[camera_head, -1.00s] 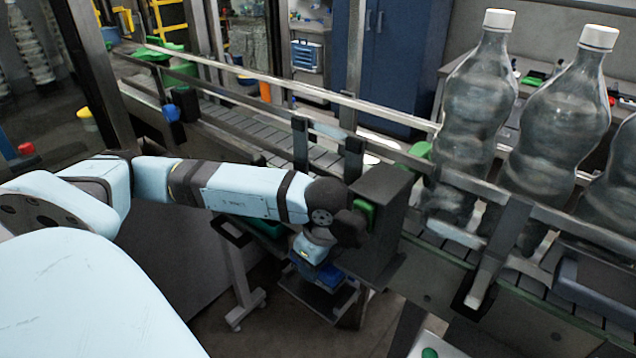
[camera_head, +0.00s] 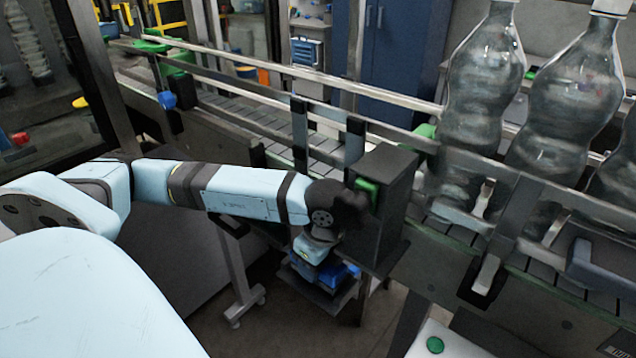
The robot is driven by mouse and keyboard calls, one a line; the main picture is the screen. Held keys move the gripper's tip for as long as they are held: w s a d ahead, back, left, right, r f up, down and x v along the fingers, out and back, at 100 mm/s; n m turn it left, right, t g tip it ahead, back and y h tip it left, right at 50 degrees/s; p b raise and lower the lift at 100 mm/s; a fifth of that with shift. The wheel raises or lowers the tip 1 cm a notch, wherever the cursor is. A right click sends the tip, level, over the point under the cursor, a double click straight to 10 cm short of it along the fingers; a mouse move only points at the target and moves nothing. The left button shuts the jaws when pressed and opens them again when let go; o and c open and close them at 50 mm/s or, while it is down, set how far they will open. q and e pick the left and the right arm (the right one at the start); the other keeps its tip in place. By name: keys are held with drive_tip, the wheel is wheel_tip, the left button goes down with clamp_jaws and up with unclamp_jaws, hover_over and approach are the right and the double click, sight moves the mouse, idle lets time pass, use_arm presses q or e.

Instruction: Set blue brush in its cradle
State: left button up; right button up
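My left arm reaches in from the left, and its wrist bends downward beside a dark box on the conveyor's near side. My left gripper (camera_head: 312,262) is below the wrist, and its fingers cannot be made out. A blue item (camera_head: 342,275) lies just right of and below it, on or over a small dark stand (camera_head: 318,296). I cannot tell whether this is the blue brush, or whether the gripper touches it. No cradle can be made out clearly. My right gripper is not in view.
The dark box (camera_head: 388,205) with a green button stands close right of my wrist. The conveyor (camera_head: 250,125) with metal rails runs behind it. Large clear bottles (camera_head: 485,95) stand on it at right. A pale panel with a green button (camera_head: 435,345) is at the bottom.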

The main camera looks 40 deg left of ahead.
use_arm(q)
drive_tip(key=shift+f, duration=0.25)
drive_tip(key=o, duration=1.1)
drive_tip(key=shift+c, duration=0.2)
